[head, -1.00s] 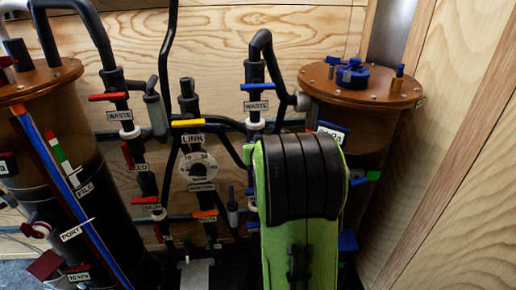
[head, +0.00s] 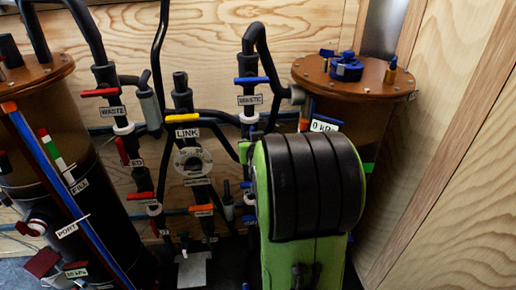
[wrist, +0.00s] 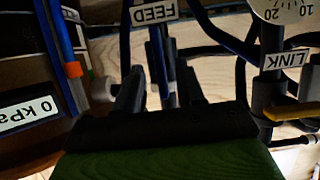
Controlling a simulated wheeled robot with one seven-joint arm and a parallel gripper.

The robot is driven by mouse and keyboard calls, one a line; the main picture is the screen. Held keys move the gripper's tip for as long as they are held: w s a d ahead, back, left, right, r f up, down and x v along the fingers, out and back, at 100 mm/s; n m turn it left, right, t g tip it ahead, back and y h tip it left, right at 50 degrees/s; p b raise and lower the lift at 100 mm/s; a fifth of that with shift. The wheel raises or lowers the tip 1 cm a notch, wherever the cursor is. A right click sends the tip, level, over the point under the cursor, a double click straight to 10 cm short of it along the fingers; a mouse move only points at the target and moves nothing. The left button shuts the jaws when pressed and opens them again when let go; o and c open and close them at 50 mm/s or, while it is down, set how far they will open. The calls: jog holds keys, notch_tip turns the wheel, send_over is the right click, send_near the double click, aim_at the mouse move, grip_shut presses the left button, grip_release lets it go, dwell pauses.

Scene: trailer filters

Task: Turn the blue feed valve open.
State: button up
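In the wrist view, which is upside down, my gripper (wrist: 158,92) has two dark fingers standing apart. A narrow, dark bluish upright part (wrist: 168,72) shows between them, below the FEED label (wrist: 154,12); it looks like the blue feed valve's handle, but shadow makes this unsure. No contact with either finger is clear. In the head view my green and black arm covers the lower right pipes and hides my gripper. Small blue handles (head: 247,185) show just left of the arm; I cannot tell if one is the feed valve.
The blue waste valve (head: 251,80) is above my arm. The right canister (head: 335,85), with a 0 kPa label, stands close behind it. The yellow LINK handle (head: 196,120) and red-handled valves are to the left. A wooden wall borders the right side.

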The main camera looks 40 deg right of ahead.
jog(key=p+v, duration=0.2)
jog(key=v, duration=0.9)
jog(key=shift+s+a, duration=0.25)
jog(key=shift+s, duration=0.05)
jog(key=shift+r, duration=0.1)
